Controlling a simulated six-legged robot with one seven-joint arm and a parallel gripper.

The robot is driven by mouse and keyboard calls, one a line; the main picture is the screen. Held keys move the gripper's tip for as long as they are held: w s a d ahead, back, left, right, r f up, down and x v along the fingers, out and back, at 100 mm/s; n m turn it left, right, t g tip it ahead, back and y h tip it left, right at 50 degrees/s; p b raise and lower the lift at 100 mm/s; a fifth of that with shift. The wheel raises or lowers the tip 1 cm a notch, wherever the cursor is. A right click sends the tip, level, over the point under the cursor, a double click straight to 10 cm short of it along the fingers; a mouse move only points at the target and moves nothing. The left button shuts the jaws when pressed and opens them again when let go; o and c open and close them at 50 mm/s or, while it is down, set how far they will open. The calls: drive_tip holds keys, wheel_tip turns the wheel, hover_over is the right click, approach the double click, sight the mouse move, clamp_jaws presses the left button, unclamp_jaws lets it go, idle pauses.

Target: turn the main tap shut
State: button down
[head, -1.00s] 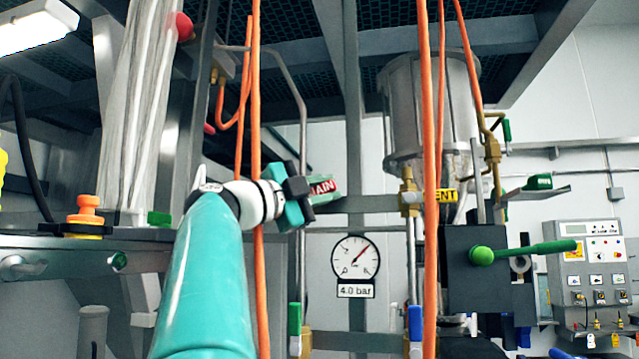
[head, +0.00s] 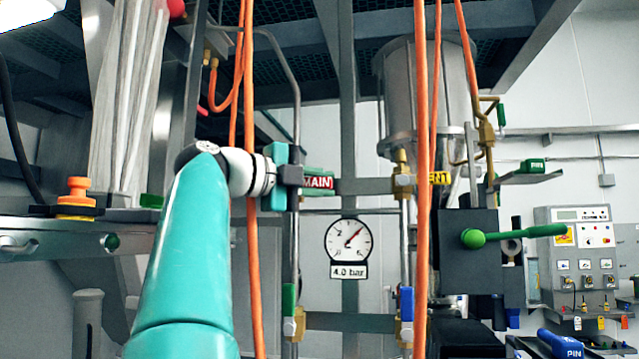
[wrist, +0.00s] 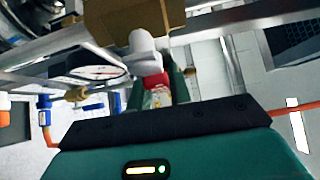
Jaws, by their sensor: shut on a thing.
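The main tap's lever (head: 319,171) is green and carries a red and white MAIN label (head: 318,183). It lies about level across the pipework, left of centre in the head view. My gripper (head: 291,176) is at the lever's left end and shut on it. In the wrist view, my gripper's green fingers (wrist: 158,92) stand on both sides of the lever's red part (wrist: 156,80). A pale rounded part (wrist: 143,45) and a brass body (wrist: 150,22) lie beyond. The fingers hide part of the lever.
A round gauge (head: 349,240) above a 4.0 bar plate is below right of the tap. Orange hoses (head: 420,200) hang close by. A yellow vent label (head: 440,178) and a green-handled lever (head: 515,235) are to the right. Green (head: 289,298) and blue (head: 406,301) handles hang below.

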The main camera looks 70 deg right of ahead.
drive_tip(key=shift+s, duration=0.1)
drive_tip(key=c, duration=1.3)
unclamp_jaws()
drive_tip(key=shift+a, duration=0.1)
drive_tip(key=shift+w+a, duration=0.2)
drive_tip(key=shift+w, duration=0.1)
drive_tip(key=v, duration=0.6)
drive_tip(key=shift+w+a, duration=0.2)
drive_tip(key=shift+a, duration=0.1)
